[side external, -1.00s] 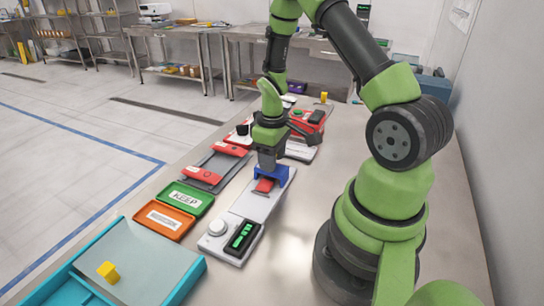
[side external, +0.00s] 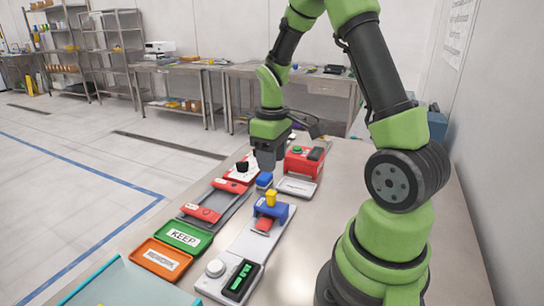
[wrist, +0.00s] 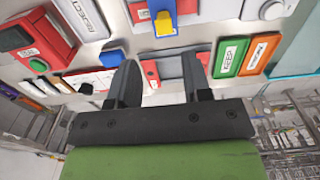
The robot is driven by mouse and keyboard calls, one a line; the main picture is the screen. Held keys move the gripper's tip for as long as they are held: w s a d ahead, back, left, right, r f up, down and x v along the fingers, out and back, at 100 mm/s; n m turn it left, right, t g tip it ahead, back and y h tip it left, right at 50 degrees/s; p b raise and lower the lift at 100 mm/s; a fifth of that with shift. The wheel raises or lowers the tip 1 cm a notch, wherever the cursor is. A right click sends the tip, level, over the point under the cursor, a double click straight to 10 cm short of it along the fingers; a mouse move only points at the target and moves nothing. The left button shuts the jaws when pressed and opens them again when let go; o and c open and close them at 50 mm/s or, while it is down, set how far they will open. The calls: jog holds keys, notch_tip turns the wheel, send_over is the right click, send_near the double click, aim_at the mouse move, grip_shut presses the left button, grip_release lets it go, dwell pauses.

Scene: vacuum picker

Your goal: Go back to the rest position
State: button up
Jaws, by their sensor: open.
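My gripper (side external: 268,160) hangs from the green arm above the back part of the bench, behind the blue fixture (side external: 280,209). In the wrist view its two dark fingers (wrist: 160,85) stand apart with nothing between them. A yellow block (side external: 271,198) sits on the blue fixture, clear of my gripper. The block also shows in the wrist view (wrist: 163,22), beyond the fingertips. A small blue piece (side external: 264,180) is just below my gripper in the side view; I cannot tell how far below.
A green KEEP tray (side external: 184,235) and an orange tray (side external: 161,259) lie at the left edge of the bench. Red fixtures (side external: 202,214) stand behind them. A red box with a green button (side external: 304,161) stands near my gripper. The bench (side external: 345,170) is bare at right.

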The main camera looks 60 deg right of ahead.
jog(key=shift+r, duration=0.1)
jog(key=s+a+r+m+t, duration=0.2)
jog(key=a+r+t, duration=0.1)
jog(key=a+r, duration=0.7)
jog(key=s+a+r+m+t+y, duration=0.2)
jog(key=s+a+r+t, duration=0.2)
jog(key=s+a+r, duration=0.2)
jog(key=shift+s+a, duration=0.4)
jog(key=shift+s, duration=0.55)
